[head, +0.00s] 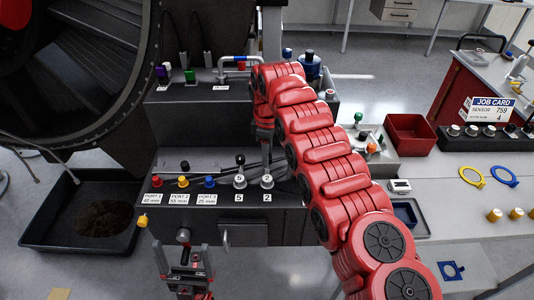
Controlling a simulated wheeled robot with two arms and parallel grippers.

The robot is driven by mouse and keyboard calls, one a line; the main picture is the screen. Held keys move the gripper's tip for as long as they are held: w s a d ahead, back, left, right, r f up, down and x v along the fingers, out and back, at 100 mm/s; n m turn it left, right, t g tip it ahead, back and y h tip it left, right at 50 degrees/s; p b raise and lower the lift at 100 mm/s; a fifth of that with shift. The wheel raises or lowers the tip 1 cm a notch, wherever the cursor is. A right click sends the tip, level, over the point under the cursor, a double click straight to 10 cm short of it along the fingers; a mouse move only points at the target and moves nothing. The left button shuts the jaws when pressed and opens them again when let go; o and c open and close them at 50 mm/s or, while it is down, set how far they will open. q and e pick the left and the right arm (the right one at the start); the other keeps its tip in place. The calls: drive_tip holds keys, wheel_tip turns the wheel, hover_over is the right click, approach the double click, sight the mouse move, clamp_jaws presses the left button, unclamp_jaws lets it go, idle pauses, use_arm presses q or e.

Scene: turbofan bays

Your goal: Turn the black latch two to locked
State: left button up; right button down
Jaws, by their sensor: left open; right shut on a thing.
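The number 2 latch has a silver base (267,182) marked 2 on the grey bench, above a white label reading 2. Its upper part is hidden behind my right gripper. My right gripper (264,140) points down over it at the end of the red arm and is shut, seemingly on this latch's black handle; the contact is hard to see. The number 5 latch (240,160), with a black ball on top, stands just to the left. My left gripper (186,272) is open and empty at the bottom, in front of the bench and apart from the latches.
Red, yellow and blue plugs (183,181) with port labels stand left of the latches. A black tray (40,215) lies on the floor at left under the large turbofan. A red bin (408,134) stands on the right. My red arm covers much of the middle.

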idle(0.4)
drive_tip(key=c, duration=0.6)
unclamp_jaws()
drive_tip(key=shift+o, duration=0.2)
wheel_tip(320, 180, up, 5)
drive_tip(key=shift+p, duration=1.2)
wheel_tip(320, 180, up, 12)
drive_tip(key=p, duration=1.2)
drive_tip(key=shift+r+p, duration=0.2)
drive_tip(key=shift+p, duration=0.15)
